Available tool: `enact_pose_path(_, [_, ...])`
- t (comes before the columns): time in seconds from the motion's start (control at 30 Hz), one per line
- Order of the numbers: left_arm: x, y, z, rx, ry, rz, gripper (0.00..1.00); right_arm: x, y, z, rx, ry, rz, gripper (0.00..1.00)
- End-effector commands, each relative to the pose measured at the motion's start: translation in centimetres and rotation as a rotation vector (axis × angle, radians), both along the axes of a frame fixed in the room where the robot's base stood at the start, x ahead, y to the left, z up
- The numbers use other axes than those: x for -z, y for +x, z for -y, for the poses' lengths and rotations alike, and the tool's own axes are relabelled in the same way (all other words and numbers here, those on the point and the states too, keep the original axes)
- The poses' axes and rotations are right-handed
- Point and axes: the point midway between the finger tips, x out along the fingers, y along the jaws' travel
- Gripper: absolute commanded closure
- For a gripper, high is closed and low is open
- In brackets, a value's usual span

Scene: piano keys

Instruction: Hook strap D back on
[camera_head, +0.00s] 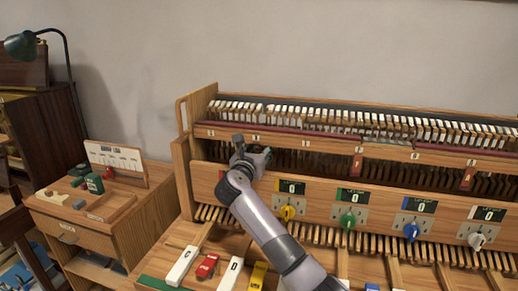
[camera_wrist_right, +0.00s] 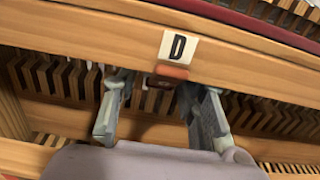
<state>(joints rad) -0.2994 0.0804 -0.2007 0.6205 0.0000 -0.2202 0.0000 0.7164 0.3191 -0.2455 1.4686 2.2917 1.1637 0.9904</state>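My left gripper is not in view.
The open piano action (camera_head: 330,115) spans the right side. Longer red straps (camera_head: 356,166) hang further right. Below are coloured knobs, a yellow one (camera_head: 288,212) nearest my arm, and small displays. A wooden cabinet (camera_head: 100,235) with a tray stands left; a green lamp (camera_head: 22,45) is behind.

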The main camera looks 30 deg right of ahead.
Motion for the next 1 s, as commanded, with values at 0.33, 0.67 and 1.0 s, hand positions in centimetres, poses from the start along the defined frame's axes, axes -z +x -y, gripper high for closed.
enact_pose_path(0.33, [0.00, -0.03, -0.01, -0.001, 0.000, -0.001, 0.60, 0.02, -0.02, -0.04, 0.000, 0.000, 0.000, 0.82])
enact_pose_path(0.67, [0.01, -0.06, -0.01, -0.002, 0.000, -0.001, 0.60, 0.02, -0.03, -0.04, 0.000, 0.001, -0.001, 1.00])
enact_pose_path(1.0, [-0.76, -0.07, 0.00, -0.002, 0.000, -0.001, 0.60, -0.07, -0.05, -0.18, -0.001, 0.020, -0.014, 1.00])
